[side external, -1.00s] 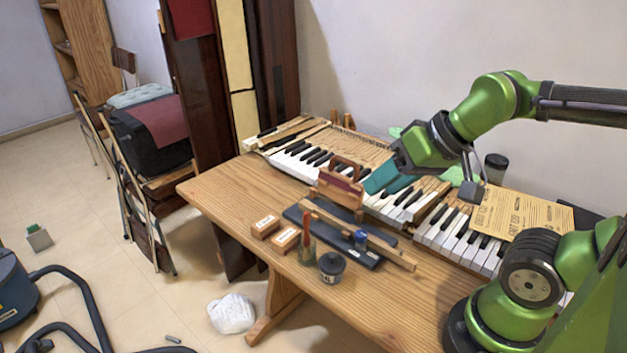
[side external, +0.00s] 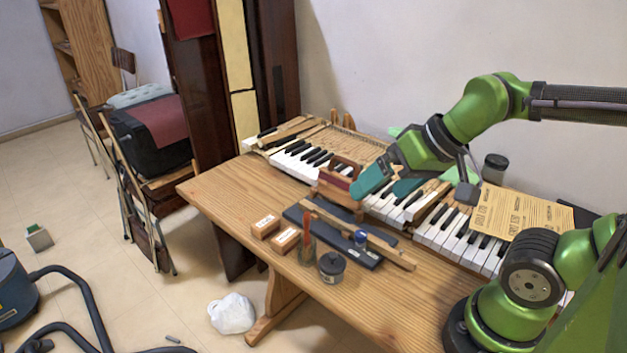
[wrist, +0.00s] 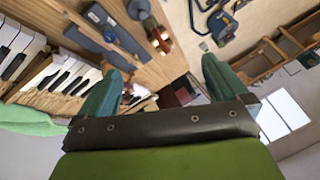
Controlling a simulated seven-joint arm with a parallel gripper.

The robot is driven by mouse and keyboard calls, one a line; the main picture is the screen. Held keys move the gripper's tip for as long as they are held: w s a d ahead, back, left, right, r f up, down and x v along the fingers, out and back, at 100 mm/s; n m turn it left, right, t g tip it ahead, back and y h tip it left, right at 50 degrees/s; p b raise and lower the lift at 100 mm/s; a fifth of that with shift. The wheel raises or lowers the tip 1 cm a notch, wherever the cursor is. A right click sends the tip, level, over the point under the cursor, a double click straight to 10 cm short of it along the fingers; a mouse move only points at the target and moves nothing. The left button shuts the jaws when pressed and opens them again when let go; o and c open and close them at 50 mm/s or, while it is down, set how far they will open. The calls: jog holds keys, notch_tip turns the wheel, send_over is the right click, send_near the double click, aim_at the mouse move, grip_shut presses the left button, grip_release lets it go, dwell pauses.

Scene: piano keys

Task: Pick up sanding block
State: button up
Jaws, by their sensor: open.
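A wooden piece with an arched handle and a dark red side (side external: 338,178) stands on the table in front of the piano keys. Two small wooden blocks with white labels lie nearer the front edge, one on the left (side external: 265,226) and one on the right (side external: 286,239). I cannot tell for sure which is the sanding block. My gripper (side external: 380,190) is open, with its teal fingers just right of the handled piece, over the keys. In the wrist view my gripper (wrist: 160,85) has its fingers well apart and nothing held; a dark red shape (wrist: 182,97) shows beyond the gap.
A long dark slab (side external: 335,238) with a wooden strip across it lies mid-table. A dark lidded jar (side external: 332,267) and a jar with brushes (side external: 307,248) stand at its front. Yellowed papers (side external: 520,215) cover keys on the right. The table's left end is clear.

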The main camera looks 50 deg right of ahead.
jog(key=w+a+f+n+g, duration=0.1)
jog(key=w+f+n+g, duration=0.2)
jog(key=w, duration=0.8)
jog(key=n+g+h, duration=0.2)
jog(key=g, duration=0.2)
send_near(286, 235)
notch_tip(286, 235, down, 10)
jog(key=shift+s+f, duration=0.1)
jog(key=shift+s, duration=0.05)
jog(key=c, duration=1)
notch_tip(286, 235, up, 10)
jog(key=shift+r, duration=0.1)
jog(key=o, duration=0.5)
jog(key=c, duration=0.4)
jog(key=w+d+r+m, duration=0.1)
jog(key=w+d, duration=0.2)
jog(key=d, duration=0.8)
jog(key=shift+n, duration=0.3)
jog(key=shift+d+f, duration=0.15)
jog(key=shift+f, duration=1.1)
jog(key=shift+d+f, duration=0.1)
jog(key=shift+f, duration=1.2)
